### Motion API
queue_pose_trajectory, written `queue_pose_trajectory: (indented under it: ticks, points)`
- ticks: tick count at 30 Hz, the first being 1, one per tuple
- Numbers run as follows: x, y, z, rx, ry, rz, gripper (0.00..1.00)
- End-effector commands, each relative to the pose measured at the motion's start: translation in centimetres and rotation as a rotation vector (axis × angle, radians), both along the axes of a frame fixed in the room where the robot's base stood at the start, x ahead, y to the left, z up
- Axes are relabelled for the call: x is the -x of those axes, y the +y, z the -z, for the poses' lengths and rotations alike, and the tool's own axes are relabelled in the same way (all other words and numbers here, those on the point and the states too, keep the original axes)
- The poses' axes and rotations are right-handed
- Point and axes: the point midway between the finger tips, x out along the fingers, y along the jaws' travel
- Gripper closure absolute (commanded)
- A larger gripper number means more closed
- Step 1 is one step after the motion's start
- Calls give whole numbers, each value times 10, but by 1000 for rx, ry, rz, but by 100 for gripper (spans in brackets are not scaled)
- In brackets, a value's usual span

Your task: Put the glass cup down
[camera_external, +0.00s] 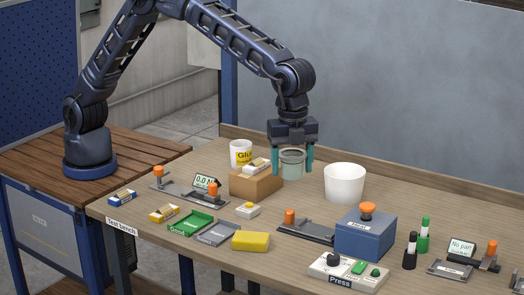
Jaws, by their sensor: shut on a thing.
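The glass cup (292,164) is a small, see-through grey-green cup. It hangs upright between the teal fingers of my gripper (292,162), near the back of the wooden test bench (190,270). My gripper points straight down and is shut on the cup. The cup's lower part is beside the right end of the brown block (256,184). I cannot tell from this view whether its bottom touches the bench or is just above it.
A white glue pot (240,152) stands left of the cup. A white bucket (344,183) stands close on the right. A blue heat box (365,238), a press control panel (347,274) and a yellow sponge (250,241) lie nearer the front. Bare bench shows in front of the cup.

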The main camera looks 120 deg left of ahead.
Motion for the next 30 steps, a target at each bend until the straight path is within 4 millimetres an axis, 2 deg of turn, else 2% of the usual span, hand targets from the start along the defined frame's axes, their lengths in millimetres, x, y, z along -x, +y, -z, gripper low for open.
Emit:
queue_pose_trajectory:
  ticks: [5, 8, 14, 18, 23, 30]
  points:
    - [8, 26, -3, -2, 1, -46, 60]
    - [18, 58, -6, -4, 0, -108, 60]
    - [54, 138, -13, -8, 0, -273, 60]
    - [86, 191, -16, -10, 1, -391, 60]
    - [128, 247, -19, -13, 1, -531, 60]
    - [203, 322, -22, -15, 0, -748, 60]
